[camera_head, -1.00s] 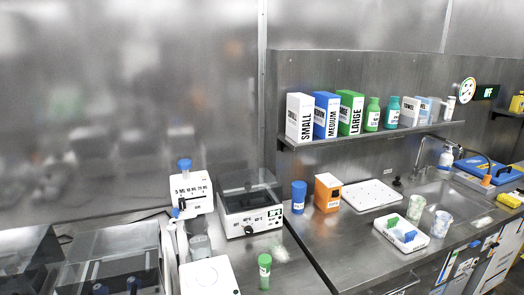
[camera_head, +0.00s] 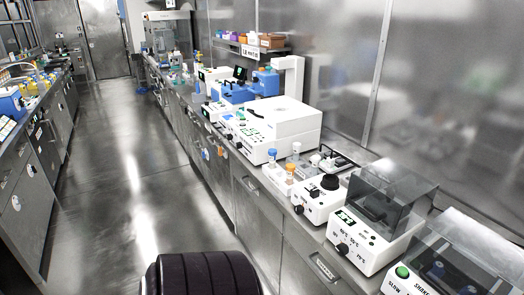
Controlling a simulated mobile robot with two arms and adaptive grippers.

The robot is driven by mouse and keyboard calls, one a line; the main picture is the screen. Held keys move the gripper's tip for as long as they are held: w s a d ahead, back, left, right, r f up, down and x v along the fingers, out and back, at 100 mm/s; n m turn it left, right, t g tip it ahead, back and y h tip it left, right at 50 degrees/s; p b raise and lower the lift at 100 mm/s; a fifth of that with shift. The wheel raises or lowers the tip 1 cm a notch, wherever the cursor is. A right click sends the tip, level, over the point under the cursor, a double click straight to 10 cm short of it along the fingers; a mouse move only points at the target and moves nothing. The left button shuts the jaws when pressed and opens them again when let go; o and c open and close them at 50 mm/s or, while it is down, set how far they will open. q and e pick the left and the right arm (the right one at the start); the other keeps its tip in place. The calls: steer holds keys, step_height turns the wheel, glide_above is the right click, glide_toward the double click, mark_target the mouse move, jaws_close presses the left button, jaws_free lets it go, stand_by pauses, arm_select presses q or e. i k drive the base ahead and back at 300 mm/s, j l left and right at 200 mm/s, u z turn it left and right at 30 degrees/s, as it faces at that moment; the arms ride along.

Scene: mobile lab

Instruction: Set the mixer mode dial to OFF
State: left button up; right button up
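A small white device with a black round top, which looks like the mixer (camera_head: 317,203), stands on the right-hand counter near its front edge. A black knob (camera_head: 298,209) sits low on its front, probably the mode dial; its setting and labels are too small to read. Neither of my grippers is in view, so nothing shows near the knob.
A white heater-like unit (camera_head: 370,245) with a clear lid and a shaker (camera_head: 400,280) stand right of the mixer. Tubes in a rack (camera_head: 285,172) and a large white machine (camera_head: 275,127) stand left. The aisle floor (camera_head: 135,190) is clear between the counters.

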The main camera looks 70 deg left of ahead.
mark_target(299, 209)
steer(key=u, duration=1.8)
